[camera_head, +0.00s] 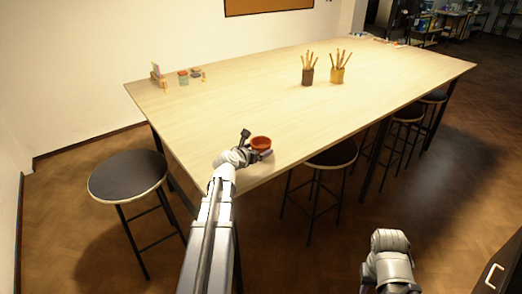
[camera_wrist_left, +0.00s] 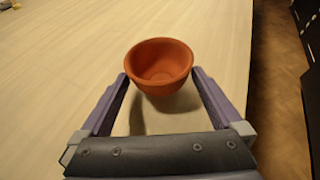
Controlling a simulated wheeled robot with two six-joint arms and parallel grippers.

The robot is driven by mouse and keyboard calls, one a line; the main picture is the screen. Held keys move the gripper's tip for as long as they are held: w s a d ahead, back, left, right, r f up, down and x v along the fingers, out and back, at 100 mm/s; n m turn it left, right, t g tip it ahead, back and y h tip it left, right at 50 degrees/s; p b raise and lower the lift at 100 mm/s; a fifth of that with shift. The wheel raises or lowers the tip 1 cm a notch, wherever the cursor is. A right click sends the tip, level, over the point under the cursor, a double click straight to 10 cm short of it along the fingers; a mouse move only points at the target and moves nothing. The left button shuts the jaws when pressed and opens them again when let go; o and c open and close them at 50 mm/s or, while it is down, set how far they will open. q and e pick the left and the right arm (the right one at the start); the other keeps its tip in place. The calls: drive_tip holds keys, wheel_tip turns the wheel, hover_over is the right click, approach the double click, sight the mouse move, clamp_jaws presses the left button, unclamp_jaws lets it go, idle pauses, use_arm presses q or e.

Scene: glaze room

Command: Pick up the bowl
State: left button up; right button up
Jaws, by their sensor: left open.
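An orange-red bowl (camera_head: 261,143) stands upright on the pale wooden table (camera_head: 232,101), close to its near edge. In the left wrist view the bowl (camera_wrist_left: 159,66) is empty, with its round opening facing up. My left gripper (camera_head: 254,146) is open at the bowl. In the left wrist view its two fingertips (camera_wrist_left: 160,76) are on either side of the bowl's near part; I cannot tell whether they touch it. My right arm shows at the bottom right of the head view, but its gripper cannot be made out.
Two pots of wooden tools, one dark (camera_head: 308,76) and one yellow (camera_head: 337,76), stand farther back. Small jars (camera_head: 184,77) sit at the table's far left. Black-topped stools (camera_head: 128,176) stand around the table. The tabletop around the bowl is clear.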

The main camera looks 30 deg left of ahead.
sight(263, 146)
use_arm(q)
drive_tip(key=b+x, duration=0.1)
drive_tip(key=x, duration=0.2)
drive_tip(key=shift+w+f, duration=0.15)
drive_tip(key=shift+c, duration=0.6)
drive_tip(key=c, duration=1)
wheel_tip(263, 146, up, 10)
drive_tip(key=p, duration=1)
